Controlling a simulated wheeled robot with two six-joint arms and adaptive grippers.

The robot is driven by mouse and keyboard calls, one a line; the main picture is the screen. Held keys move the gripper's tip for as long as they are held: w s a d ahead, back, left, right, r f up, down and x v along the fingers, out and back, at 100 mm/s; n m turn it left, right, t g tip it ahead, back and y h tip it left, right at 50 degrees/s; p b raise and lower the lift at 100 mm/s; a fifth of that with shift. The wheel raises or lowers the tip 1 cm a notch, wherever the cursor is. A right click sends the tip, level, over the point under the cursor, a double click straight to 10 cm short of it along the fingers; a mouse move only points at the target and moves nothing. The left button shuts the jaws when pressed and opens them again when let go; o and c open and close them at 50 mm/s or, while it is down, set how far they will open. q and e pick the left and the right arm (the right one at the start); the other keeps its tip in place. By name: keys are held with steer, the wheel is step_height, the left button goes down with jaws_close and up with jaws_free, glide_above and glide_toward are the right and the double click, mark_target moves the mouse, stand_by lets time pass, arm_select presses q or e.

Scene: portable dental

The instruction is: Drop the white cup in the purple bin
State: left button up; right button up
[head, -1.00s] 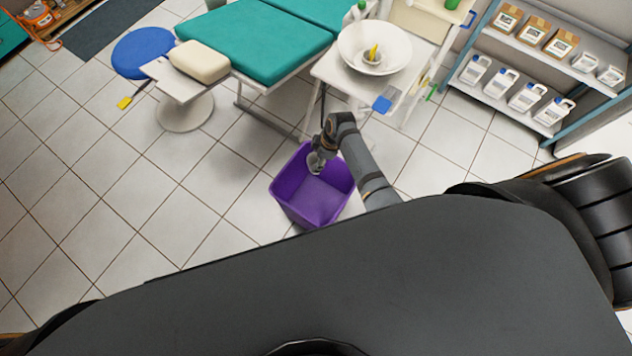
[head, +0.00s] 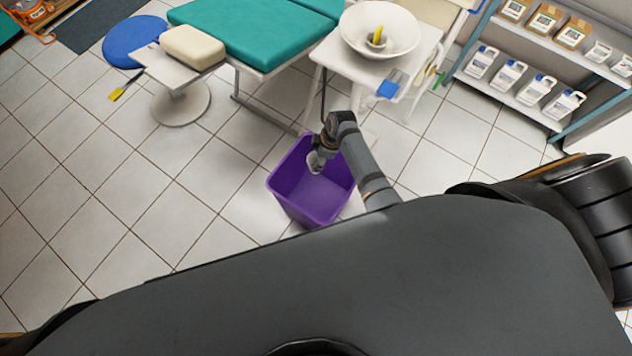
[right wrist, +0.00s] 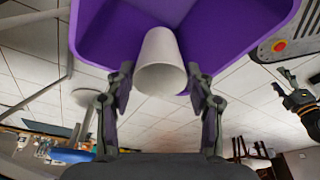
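The white cup (right wrist: 161,66) hangs between the two fingers of my right gripper (right wrist: 161,92) in the right wrist view, with a finger close against each side. It is a small pale shape (head: 316,164) in the head view. The purple bin (head: 325,205) stands open on the floor. My right gripper (head: 320,158) is over the bin's opening, near its back edge. The bin's inner walls (right wrist: 225,30) show behind the cup. My left gripper (right wrist: 288,90) appears only small at the right edge of the right wrist view, its fingers seemingly spread.
A white stand (head: 345,62) with a bowl (head: 395,40) is just behind the bin. The teal dental chair (head: 265,35) and blue stool (head: 133,42) are at the back left. A shelf (head: 510,95) with jugs is at the right. Tiled floor left of the bin is clear.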

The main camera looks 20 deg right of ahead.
steer(key=o, duration=0.4)
steer(key=v, duration=1.2)
